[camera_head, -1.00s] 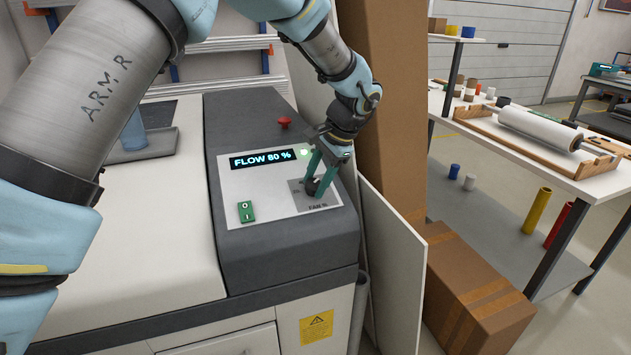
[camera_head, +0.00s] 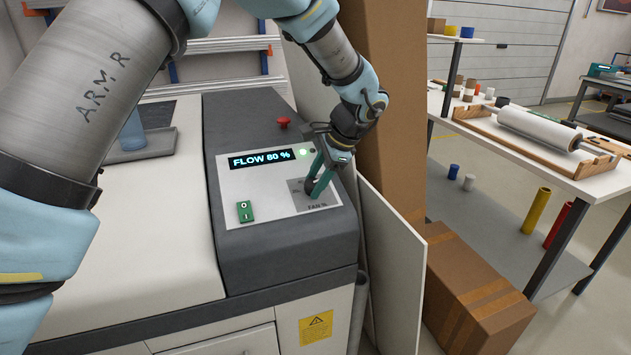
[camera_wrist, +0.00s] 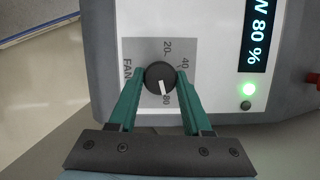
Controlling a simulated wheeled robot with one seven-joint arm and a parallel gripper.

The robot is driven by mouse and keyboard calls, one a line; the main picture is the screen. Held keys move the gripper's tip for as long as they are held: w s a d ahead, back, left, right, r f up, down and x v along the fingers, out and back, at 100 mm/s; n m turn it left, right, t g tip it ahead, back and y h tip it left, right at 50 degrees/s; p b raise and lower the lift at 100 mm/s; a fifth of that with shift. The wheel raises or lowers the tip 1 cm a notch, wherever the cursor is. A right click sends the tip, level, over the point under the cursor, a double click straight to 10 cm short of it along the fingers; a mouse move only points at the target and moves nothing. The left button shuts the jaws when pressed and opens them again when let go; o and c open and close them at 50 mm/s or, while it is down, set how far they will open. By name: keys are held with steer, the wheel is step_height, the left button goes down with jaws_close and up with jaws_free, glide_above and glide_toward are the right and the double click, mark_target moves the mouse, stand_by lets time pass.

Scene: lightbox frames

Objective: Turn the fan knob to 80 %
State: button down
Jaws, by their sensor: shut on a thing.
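The fan knob (camera_wrist: 159,76) is round and dark, on a grey scale plate (camera_wrist: 130,50) marked FAN %. Its white pointer faces the 80 mark in the wrist view. My gripper (camera_wrist: 161,75) has its two green fingers on opposite sides of the knob, shut on it. In the head view my gripper (camera_head: 313,187) also reaches down to the plate, and its fingers partly hide the knob. The display (camera_head: 262,159) reads FLOW 80 %.
A lit green lamp (camera_head: 303,153), a red button (camera_head: 283,122) and a green switch (camera_head: 245,211) are on the same machine. A white panel (camera_head: 395,270) and cardboard boxes (camera_head: 475,295) stand close on the right.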

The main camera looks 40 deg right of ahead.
steer(key=shift+c, duration=1.7)
jaws_free()
steer(key=b+v, duration=0.2)
steer(key=v, duration=0.9)
steer(key=shift+b, duration=0.4)
steer(key=shift+f, duration=0.1)
steer(key=w+a+f+n+g, duration=0.2)
steer(key=w+a+n, duration=0.4)
steer(key=a, duration=0.7)
steer(key=w+a+f+n+g, duration=0.15)
steer(key=w+a+n, duration=0.25)
steer(key=w+a, duration=0.75)
steer(key=s+a+f+n, duration=0.1)
steer(key=s+a+n, duration=0.1)
steer(key=a, duration=0.7)
steer(key=s+a+f+n+h, duration=0.1)
steer(key=s+a+f+n, duration=0.1)
steer(key=a+n, duration=0.3)
steer(key=s+a+f+n+h, duration=0.1)
steer(key=s+a+n, duration=0.3)
steer(key=a, duration=0.8)
steer(key=shift+s+a+f, duration=0.2)
steer(key=shift+a+f, duration=0.2)
steer(key=shift+f, duration=0.35)
